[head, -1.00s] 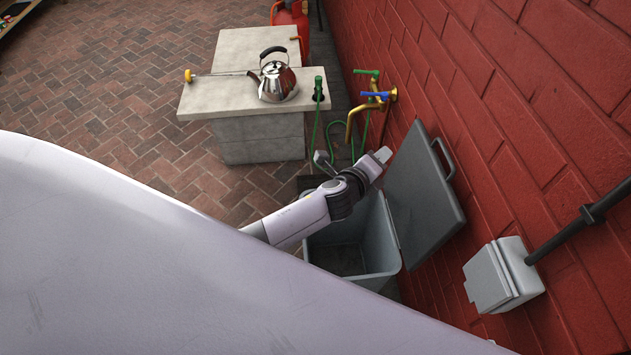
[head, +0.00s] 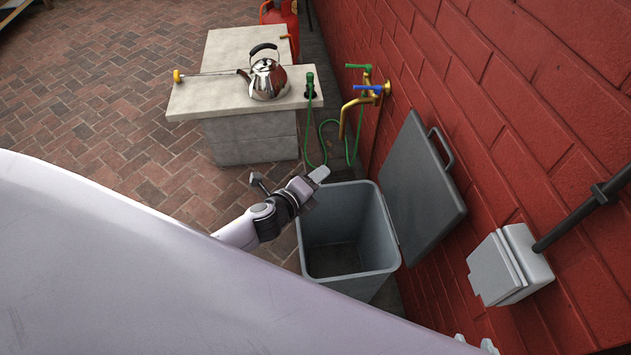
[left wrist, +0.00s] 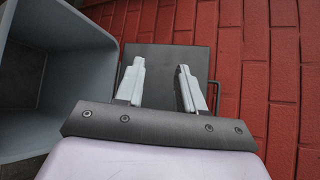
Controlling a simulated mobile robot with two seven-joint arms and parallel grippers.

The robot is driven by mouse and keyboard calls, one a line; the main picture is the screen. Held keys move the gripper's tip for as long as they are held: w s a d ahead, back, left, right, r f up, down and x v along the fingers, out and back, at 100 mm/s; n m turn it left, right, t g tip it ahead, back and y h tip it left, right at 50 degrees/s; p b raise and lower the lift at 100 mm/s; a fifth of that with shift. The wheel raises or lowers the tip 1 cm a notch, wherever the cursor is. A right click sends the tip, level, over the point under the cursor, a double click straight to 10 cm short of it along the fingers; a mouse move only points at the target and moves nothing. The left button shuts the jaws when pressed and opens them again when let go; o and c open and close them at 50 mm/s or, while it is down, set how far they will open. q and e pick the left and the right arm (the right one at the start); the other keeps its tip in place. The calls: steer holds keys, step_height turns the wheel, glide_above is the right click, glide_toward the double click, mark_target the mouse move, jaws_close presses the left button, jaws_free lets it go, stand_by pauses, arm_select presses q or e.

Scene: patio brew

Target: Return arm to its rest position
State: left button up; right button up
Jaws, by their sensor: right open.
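My left gripper (head: 289,180) is in the head view, just left of the grey bin's opening. In the left wrist view its two pale fingers (left wrist: 160,88) stand apart with nothing between them. Two small pale tips of my right gripper (head: 474,342) show at the bottom edge of the head view, apart from each other. The rest of the right gripper is hidden behind my large pale body part.
An open grey bin (head: 388,262) stands by the red brick wall, its lid (head: 425,185) tilted against the wall. A steel kettle (head: 268,82) sits on a concrete counter (head: 200,98). Brass taps (head: 350,118) and a grey wall box (head: 503,265) are on the wall. Brick paving is clear at left.

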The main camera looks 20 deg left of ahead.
stand_by(0.5)
arm_select(q)
steer(key=s+r+n+g+p, duration=0.2)
steer(key=s+n+g+p, duration=0.1)
steer(key=s+n, duration=1.8)
steer(key=shift+s+d+n+g+p, duration=0.3)
steer(key=shift+s+n+p, duration=0.15)
steer(key=shift+s, duration=0.55)
